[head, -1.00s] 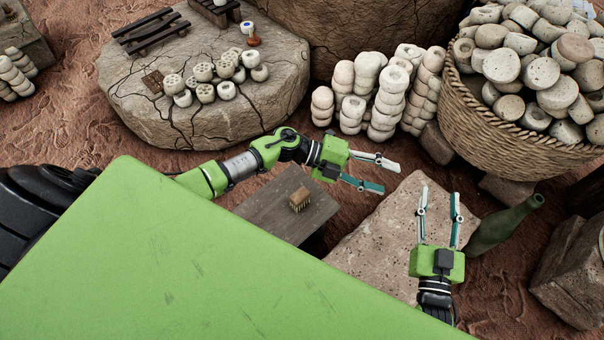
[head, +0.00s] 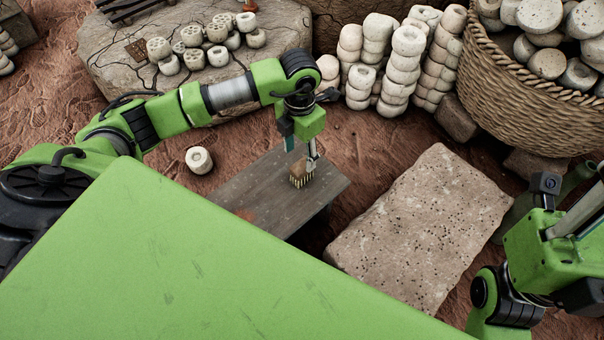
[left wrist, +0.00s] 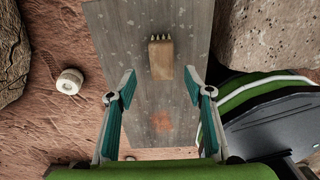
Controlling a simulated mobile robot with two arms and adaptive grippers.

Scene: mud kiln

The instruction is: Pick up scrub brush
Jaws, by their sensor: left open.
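The scrub brush (head: 301,173) has a brown wooden block and pale bristles. It lies on the grey wooden board (head: 270,195). In the left wrist view the brush (left wrist: 161,60) lies just beyond the open fingertips, with its bristles pointing away. My left gripper (head: 302,153) points down above the brush with its fingers apart; in the left wrist view the gap between the fingers (left wrist: 161,85) is empty and lines up with the brush. My right gripper (head: 582,212) is at the right edge, far from the brush; its fingers are only partly visible.
A flat stone slab (head: 420,230) lies right of the board. A white ring-shaped piece (head: 199,160) sits on the ground to its left. Stacked clay pieces (head: 385,65), a wicker basket (head: 510,90) and a large stone (head: 130,70) stand behind.

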